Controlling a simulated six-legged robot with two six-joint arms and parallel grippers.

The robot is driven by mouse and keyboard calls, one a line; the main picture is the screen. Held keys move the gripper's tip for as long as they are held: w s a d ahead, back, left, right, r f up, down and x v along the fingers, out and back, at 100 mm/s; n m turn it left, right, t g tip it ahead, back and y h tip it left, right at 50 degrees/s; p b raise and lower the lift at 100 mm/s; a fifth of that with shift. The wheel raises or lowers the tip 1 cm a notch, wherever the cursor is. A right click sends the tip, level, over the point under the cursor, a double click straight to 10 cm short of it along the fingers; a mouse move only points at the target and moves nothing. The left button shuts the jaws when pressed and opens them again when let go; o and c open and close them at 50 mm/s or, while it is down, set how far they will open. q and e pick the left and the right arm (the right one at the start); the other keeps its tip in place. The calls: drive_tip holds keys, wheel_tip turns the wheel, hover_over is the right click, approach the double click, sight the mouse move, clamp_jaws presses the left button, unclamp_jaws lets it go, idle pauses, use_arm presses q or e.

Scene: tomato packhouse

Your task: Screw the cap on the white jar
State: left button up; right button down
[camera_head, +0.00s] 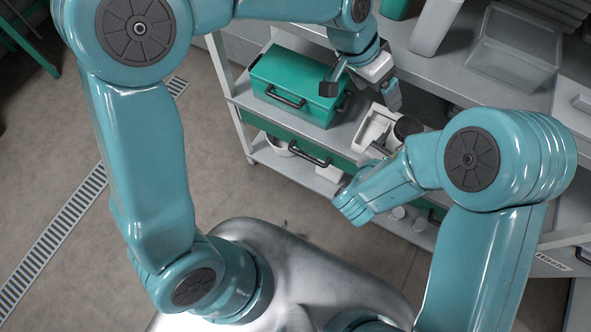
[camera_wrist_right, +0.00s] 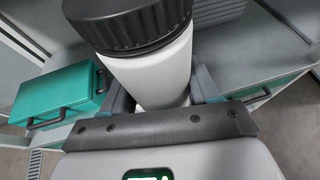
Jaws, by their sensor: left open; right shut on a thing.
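The white jar (camera_wrist_right: 155,78) is in the right wrist view, held between the two grey fingers of my right gripper (camera_wrist_right: 163,88). A black ribbed cap (camera_wrist_right: 125,28) sits over its top; I cannot tell whether it is threaded on. In the head view the black cap (camera_head: 408,127) shows just beyond my right forearm, which hides most of the jar and my right gripper. My left gripper (camera_head: 361,91) is open and empty, above and to the left of the cap, apart from it.
A green toolbox (camera_head: 295,85) with a dark handle stands on the shelf unit, left of the jar. A white open tray (camera_head: 376,128) lies close to the cap. A clear bin (camera_head: 512,48) stands on the upper counter. The floor at left is clear, with a drain grate (camera_head: 62,235).

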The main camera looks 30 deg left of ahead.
drive_tip(key=shift+w+d+f, duration=0.15)
drive_tip(key=shift+d, duration=0.05)
use_arm(q)
drive_tip(key=s+a+f+n, duration=0.1)
drive_tip(key=s+a+f, duration=0.15)
drive_tip(key=f, duration=0.45)
drive_tip(key=s+a+f+n+g, duration=0.1)
drive_tip(key=s+f+n, duration=0.15)
drive_tip(key=f, duration=0.55)
drive_tip(key=s+a+f+n, duration=0.1)
drive_tip(key=s+f, duration=0.2)
drive_tip(key=f, duration=0.4)
use_arm(e)
drive_tip(key=shift+w, duration=0.15)
drive_tip(key=shift+a, duration=0.1)
drive_tip(key=shift+s, duration=0.3)
drive_tip(key=shift+w, duration=0.15)
use_arm(q)
drive_tip(key=s+a+f+n, duration=0.2)
drive_tip(key=s+f, duration=0.6)
drive_tip(key=s, duration=0.4)
drive_tip(key=shift+s+a+n+g+y, duration=0.15)
drive_tip(key=shift+a+n+g+y, duration=0.05)
drive_tip(key=shift+n+g+y, duration=0.2)
